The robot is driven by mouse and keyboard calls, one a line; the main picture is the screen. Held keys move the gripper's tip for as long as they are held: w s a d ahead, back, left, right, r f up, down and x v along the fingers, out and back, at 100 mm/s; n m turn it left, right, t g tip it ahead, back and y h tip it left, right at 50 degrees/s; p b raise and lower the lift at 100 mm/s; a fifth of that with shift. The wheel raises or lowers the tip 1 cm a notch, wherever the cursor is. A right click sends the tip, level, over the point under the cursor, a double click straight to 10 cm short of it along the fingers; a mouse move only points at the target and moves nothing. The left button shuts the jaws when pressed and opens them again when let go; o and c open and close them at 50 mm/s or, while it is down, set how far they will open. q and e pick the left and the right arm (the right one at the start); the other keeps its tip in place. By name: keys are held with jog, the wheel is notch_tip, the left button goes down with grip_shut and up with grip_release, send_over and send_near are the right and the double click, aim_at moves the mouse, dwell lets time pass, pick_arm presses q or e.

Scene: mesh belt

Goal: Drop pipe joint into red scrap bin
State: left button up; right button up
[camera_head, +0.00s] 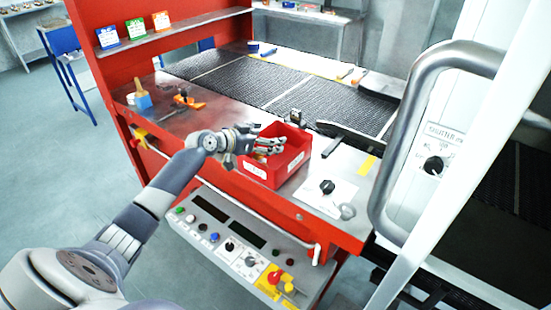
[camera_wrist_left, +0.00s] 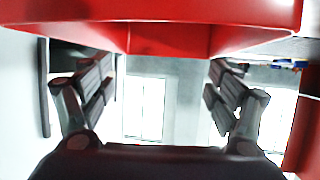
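The red scrap bin (camera_head: 280,176) stands on the red-framed metal table, with white labels on its walls. In the head view my left gripper (camera_head: 283,146) reaches over its left side, with its fingers over the bin opening. In the left wrist view the two fingers (camera_wrist_left: 160,95) stand wide apart with nothing between them, and the red bin (camera_wrist_left: 170,38) fills the top. I cannot make out a pipe joint for certain; the inside of the bin is partly hidden by the gripper. My right gripper is not in view.
A small dark metal object (camera_head: 296,118) stands just behind the bin. The mesh belt (camera_head: 290,85) runs behind. A large grey handle (camera_head: 385,165) rises at the right.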

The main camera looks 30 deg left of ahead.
pick_arm(q)
jog(key=v, duration=1.2)
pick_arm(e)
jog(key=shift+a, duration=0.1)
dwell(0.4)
